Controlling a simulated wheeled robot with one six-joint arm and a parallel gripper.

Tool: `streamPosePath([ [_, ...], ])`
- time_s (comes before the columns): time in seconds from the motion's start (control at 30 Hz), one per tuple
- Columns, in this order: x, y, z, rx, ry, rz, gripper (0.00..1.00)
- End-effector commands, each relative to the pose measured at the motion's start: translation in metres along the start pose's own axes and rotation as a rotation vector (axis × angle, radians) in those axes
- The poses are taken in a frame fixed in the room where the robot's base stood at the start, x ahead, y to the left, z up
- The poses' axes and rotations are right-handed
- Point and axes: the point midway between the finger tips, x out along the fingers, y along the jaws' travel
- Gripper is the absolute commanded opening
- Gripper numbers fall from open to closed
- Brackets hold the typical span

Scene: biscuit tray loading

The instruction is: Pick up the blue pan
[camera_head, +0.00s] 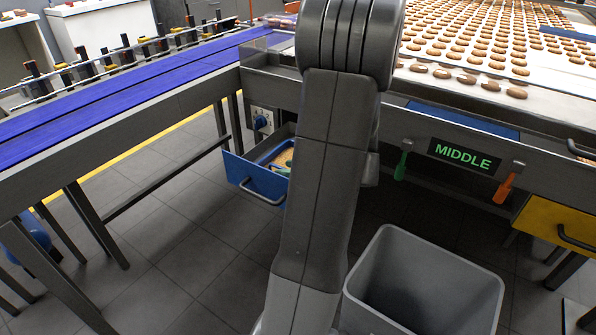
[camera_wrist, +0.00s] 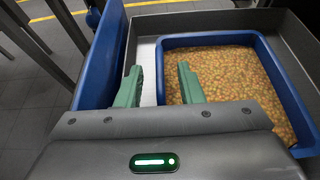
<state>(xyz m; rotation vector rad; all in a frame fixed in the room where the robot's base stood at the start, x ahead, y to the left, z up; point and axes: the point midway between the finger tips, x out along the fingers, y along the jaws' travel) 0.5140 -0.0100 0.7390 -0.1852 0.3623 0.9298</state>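The blue pan (camera_wrist: 210,38) lies in an open drawer in the wrist view and is filled with small brown-orange pieces. In the head view, the pan (camera_head: 272,157) is partly hidden behind my arm. My gripper (camera_wrist: 160,68) is open, with its green fingers apart on either side of the pan's wall nearest the drawer front. The left finger is over the pale drawer floor outside the pan, and the right finger is over the contents. I cannot tell whether either finger touches the wall. In the head view, only a little green of my gripper shows.
The drawer has a blue front (camera_head: 253,181) with a grey handle. A grey open bin (camera_head: 471,280) stands on the floor at the right. A blue conveyor (camera_head: 130,80) runs at the left.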

Motion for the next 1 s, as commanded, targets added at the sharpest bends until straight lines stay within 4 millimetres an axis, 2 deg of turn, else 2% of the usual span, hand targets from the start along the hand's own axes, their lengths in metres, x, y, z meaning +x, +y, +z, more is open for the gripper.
streamPosePath([
  [0.1,0.019,0.001,-0.002,-0.001,0.001,0.004,0.34],
  [0.2,0.028,0.001,-0.001,0.0,0.0,0.002,0.34],
  [0.47,0.03,0.0,0.0,0.0,0.0,0.0,0.34],
  [0.63,0.03,0.0,0.0,0.001,0.0,0.0,0.03],
  [0.67,0.03,0.0,0.0,0.001,0.0,0.0,0.0],
  [1.0,0.03,0.0,0.0,0.0,0.0,0.0,0.0],
])
